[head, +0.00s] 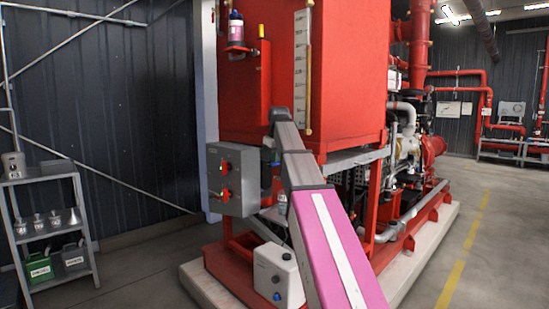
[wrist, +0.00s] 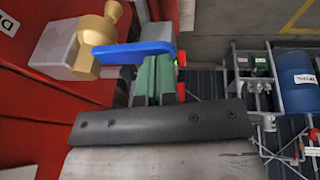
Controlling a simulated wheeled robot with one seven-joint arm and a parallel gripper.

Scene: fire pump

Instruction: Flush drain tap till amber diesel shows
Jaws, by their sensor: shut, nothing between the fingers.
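The drain tap shows in the wrist view as a brass body (wrist: 97,43) with a flat blue lever (wrist: 132,52), next to the red surface at the left. A pale grey block (wrist: 58,46) sits beside the brass. My gripper (wrist: 155,75) is shut and empty, its green fingers right at the blue lever; I cannot tell whether they touch it. In the head view my arm stands before the red tank (head: 350,75) and hides the gripper and most of the tap area. No amber diesel flow is visible in either view.
A grey control box (head: 232,180) and a white box with a blue knob (head: 278,275) stand near my arm. A shelf (head: 48,177) with cans and funnels is at the left. A blue drum (wrist: 296,82) shows in the wrist view. Floor at right is clear.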

